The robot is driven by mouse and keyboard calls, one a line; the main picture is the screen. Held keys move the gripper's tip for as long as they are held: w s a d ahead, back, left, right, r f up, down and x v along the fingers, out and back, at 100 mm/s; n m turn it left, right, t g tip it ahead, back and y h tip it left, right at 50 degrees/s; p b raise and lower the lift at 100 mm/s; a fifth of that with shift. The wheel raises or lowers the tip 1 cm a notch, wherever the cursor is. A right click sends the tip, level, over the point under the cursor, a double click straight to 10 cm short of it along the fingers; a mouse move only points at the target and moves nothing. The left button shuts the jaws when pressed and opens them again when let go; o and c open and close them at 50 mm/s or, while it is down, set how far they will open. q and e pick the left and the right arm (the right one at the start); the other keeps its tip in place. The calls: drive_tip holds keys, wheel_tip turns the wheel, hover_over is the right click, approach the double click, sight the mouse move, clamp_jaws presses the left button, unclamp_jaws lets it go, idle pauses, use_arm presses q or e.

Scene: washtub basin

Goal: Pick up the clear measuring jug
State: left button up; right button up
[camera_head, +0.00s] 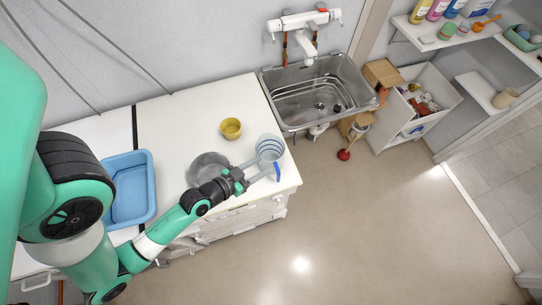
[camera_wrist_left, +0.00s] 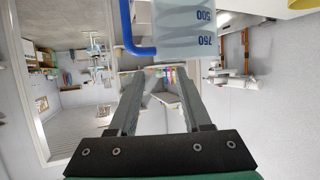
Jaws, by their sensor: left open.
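The clear measuring jug (camera_head: 268,149) stands on the white counter near its right front corner, with its blue handle (camera_head: 277,172) toward the front edge. In the left wrist view the jug (camera_wrist_left: 182,38) is at the top, with blue upside-down numbers, and its blue handle (camera_wrist_left: 127,35) is to the left of its body. My left gripper (camera_head: 247,172) is just to the left of the jug's lower part. In the left wrist view its two fingers (camera_wrist_left: 158,85) are apart with nothing between them, and the jug lies beyond the tips. My right gripper is not in view.
A grey metal bowl (camera_head: 205,163) sits beside my left gripper, partly hidden by it. A yellow cup (camera_head: 231,128) stands behind. A blue tub (camera_head: 147,180) is at the left. The steel sink (camera_head: 295,115) is at the right back. The counter (camera_head: 175,120) is clear between tub and cup.

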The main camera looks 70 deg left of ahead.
use_arm(q)
drive_tip(key=p+x, duration=0.1)
drive_tip(key=x, duration=0.7)
drive_tip(key=shift+w+d+f, duration=0.1)
drive_tip(key=shift+w, duration=0.2)
clamp_jaws()
idle(1.1)
